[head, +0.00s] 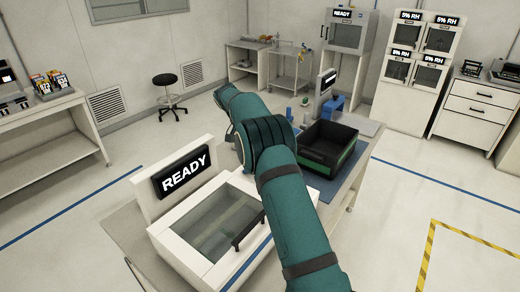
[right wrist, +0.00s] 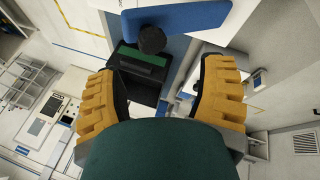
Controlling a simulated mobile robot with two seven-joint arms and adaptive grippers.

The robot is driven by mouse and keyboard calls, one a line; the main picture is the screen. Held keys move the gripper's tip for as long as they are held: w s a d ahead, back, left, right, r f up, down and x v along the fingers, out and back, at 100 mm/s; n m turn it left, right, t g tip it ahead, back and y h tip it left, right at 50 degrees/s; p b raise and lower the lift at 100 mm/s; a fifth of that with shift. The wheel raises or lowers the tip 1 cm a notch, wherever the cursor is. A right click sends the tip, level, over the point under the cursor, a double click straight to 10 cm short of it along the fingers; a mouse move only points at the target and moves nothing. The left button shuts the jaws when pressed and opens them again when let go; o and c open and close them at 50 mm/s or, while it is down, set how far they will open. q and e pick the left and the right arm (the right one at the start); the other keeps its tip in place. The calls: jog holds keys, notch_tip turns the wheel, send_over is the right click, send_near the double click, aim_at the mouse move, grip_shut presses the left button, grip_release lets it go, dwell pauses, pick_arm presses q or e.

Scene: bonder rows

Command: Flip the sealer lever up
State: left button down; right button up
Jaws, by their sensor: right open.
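My right gripper (right wrist: 165,75) shows in the right wrist view with its two yellow ribbed fingers wide apart and nothing between them. Beyond the fingertips, slightly left of middle, is a dark round knob (right wrist: 152,40) against a blue bar-like part (right wrist: 195,18). The knob appears to belong to the sealer lever, but its shaft is not clear. In the head view a blue and white device (head: 333,104), probably the sealer, stands on the bench beyond the black crate. My teal right arm covers the middle of that view and hides its gripper. My left gripper is not in view.
A black crate with a green stripe (head: 316,158) sits on the bench right of my arm; it also shows in the right wrist view (right wrist: 128,62). A white glass-lidded machine with a READY sign (head: 181,172) stands left of my arm. Open floor lies right.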

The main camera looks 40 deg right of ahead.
jog(key=v, duration=0.5)
jog(key=shift+w+a+r, duration=0.1)
jog(key=shift+a+r, duration=0.1)
jog(key=shift+r, duration=0.1)
jog(key=shift+f, duration=0.1)
